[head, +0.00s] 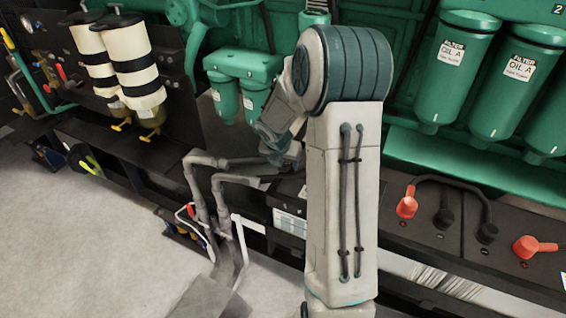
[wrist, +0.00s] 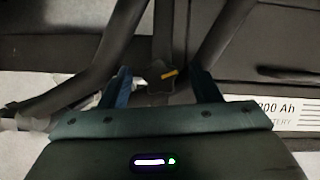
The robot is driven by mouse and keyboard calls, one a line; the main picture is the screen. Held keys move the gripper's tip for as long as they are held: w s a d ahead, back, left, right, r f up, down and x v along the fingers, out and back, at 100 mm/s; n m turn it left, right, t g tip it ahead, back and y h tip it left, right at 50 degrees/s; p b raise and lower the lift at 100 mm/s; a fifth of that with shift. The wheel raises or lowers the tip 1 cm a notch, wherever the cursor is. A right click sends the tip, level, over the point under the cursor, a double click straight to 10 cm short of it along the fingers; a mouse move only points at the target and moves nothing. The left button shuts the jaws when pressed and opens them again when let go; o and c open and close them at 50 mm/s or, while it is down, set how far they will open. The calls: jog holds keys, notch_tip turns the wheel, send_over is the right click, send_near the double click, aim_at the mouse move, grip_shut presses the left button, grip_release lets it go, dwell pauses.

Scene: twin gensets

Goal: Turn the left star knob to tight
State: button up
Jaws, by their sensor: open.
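A dark star knob (wrist: 157,86) with an orange-yellow pointer mark shows in the wrist view, between and a little beyond my fingers. The mark points to the right and slightly up. My gripper (wrist: 160,74) is open, one blue finger to the left of the knob and one to the right, with gaps on both sides. I cannot tell how deep the fingers reach around the knob. In the head view my arm reaches down toward the grey pipes, and I cannot make out the knob or the fingertips there.
Grey bent pipes (head: 205,190) rise beside the arm. Dark hoses cross close to the fingers in the wrist view. A battery label (wrist: 285,112) is at right. Red terminal caps (head: 407,203) and green oil filters (head: 455,75) stand right of the arm. Open floor (head: 70,240) lies at left.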

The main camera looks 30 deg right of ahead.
jog(key=c, duration=1)
